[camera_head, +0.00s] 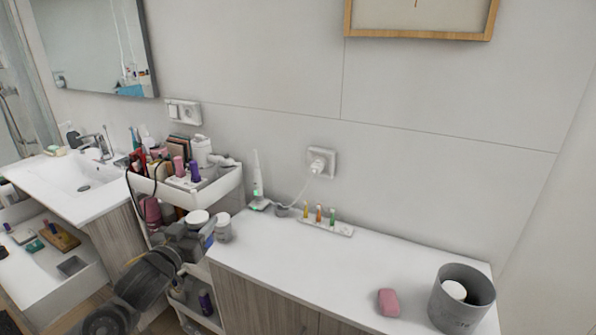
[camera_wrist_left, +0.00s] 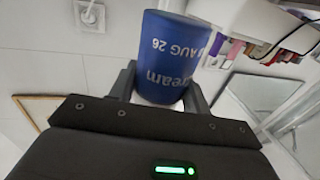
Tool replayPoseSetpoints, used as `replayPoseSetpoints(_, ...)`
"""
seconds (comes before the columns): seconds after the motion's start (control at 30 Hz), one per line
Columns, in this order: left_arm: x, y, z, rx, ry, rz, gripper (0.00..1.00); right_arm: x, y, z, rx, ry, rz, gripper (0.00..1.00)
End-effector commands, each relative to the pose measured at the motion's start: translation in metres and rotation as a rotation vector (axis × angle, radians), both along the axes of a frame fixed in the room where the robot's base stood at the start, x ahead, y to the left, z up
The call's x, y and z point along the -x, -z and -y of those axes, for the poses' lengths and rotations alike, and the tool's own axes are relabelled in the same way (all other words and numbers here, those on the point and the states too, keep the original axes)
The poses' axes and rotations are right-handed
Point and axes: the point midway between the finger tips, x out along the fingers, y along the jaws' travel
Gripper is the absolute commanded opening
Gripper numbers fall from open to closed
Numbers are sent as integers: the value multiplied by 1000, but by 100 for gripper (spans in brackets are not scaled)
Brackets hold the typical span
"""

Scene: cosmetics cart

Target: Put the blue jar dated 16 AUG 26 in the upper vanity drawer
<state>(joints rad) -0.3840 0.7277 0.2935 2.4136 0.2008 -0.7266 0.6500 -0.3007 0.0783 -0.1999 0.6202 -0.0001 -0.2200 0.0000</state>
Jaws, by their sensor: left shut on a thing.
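My left gripper (camera_head: 199,237) is shut on a blue jar (camera_wrist_left: 169,56), held above the cart beside the white counter. In the left wrist view, the fingers (camera_wrist_left: 160,88) grip its sides; "AUG 26" and part of "cream" are readable, while the day number is cut off at the jar's edge. In the head view only a small blue patch of the jar (camera_head: 208,229) shows by the fingers. An open vanity drawer (camera_head: 88,283) under the sink at left holds a wooden tray and small items. My right gripper is not in view.
The white cart (camera_head: 226,182) with bottles stands between the sink (camera_head: 70,180) and the counter (camera_head: 300,252). A white jar (camera_head: 223,229) is near the counter's left edge. A pink soap (camera_head: 388,302) and grey bin (camera_head: 461,300) are at right. The counter's middle is clear.

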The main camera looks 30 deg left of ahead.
Motion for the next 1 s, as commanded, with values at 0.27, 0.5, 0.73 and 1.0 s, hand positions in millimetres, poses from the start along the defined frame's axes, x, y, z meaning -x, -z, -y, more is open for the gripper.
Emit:
replayPoseSetpoints(0.27,-1,9,10,6,24,0,22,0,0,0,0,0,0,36)
replayPoseSetpoints(0.5,0,66,82,18,105,3,22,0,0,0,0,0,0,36)
replayPoseSetpoints(0.73,-11,81,194,16,207,10,22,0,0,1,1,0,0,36)
replayPoseSetpoints(1.0,-21,61,258,6,254,7,22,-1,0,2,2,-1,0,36)
